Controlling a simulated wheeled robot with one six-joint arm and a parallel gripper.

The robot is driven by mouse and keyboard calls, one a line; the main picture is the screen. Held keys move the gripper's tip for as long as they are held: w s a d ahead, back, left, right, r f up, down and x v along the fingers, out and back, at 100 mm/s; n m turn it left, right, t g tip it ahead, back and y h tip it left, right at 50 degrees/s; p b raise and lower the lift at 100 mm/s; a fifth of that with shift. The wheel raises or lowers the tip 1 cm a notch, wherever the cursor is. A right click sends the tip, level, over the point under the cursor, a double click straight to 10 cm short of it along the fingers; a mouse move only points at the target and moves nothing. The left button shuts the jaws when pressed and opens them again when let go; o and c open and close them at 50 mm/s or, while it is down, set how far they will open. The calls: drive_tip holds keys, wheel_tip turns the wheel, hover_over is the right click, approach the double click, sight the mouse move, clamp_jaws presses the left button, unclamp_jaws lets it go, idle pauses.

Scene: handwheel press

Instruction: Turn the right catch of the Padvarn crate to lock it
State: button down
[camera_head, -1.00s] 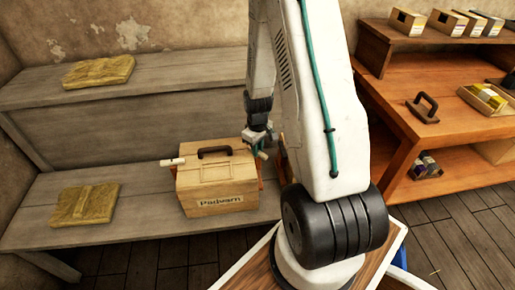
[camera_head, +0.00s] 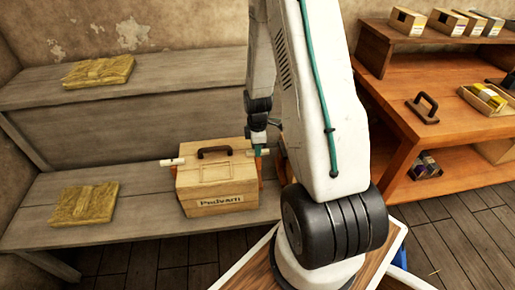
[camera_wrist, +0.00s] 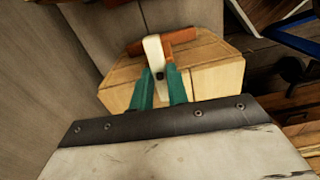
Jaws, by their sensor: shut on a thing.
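The Padvarn crate (camera_head: 215,197) is a pale wooden box with a dark handle on its lid, standing on the lower grey bench. Its right catch (camera_wrist: 153,47) is a cream lever with a dark pin, lying at the crate's side near an orange-brown bar (camera_wrist: 180,37). My gripper (camera_wrist: 161,82) has its green fingers shut on this catch, one on each side. In the head view my gripper (camera_head: 258,148) points down at the crate's right side, and the catch's tip shows beside it. The left catch (camera_head: 172,162) sticks out to the left.
Yellow-brown bundles lie on the upper bench (camera_head: 98,71) and the lower bench (camera_head: 83,204). An orange wooden shelf unit (camera_head: 395,110) with small boxes and a dark handle (camera_head: 423,107) stands at the right. My arm hides the middle.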

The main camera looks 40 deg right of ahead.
drive_tip(key=shift+n, duration=0.4)
drive_tip(key=c, duration=1.4)
unclamp_jaws()
drive_tip(key=shift+o, duration=0.2)
drive_tip(key=shift+r, duration=0.1)
wheel_tip(320, 180, up, 8)
drive_tip(key=shift+f, duration=0.2)
